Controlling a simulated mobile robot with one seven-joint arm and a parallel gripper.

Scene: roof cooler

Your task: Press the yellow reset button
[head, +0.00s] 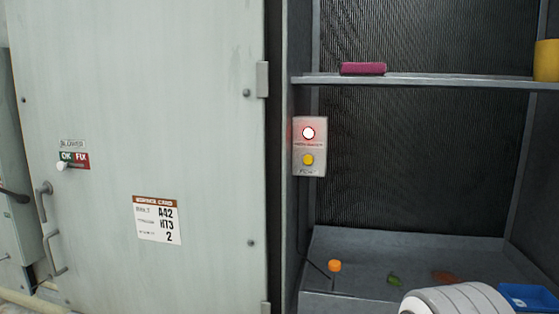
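The yellow reset button (308,159) is the lower round button on a small grey control box (310,172). The box is fixed to the upright at the left edge of the open bay. Above the button, on the same box, a round lamp (308,133) glows white with a red rim. Small labels sit under each, too blurred to read fully. Nothing touches or covers the button. My gripper is not in view; a white rounded part at the bottom right looks like my arm.
A large pale door (190,90) stands left, with a switch (63,166) and a service card (157,220). A shelf (430,80) crosses the bay, holding a maroon block (363,69) and yellow cylinder (546,61). Below are an orange-capped item (335,266) and blue tray (528,298).

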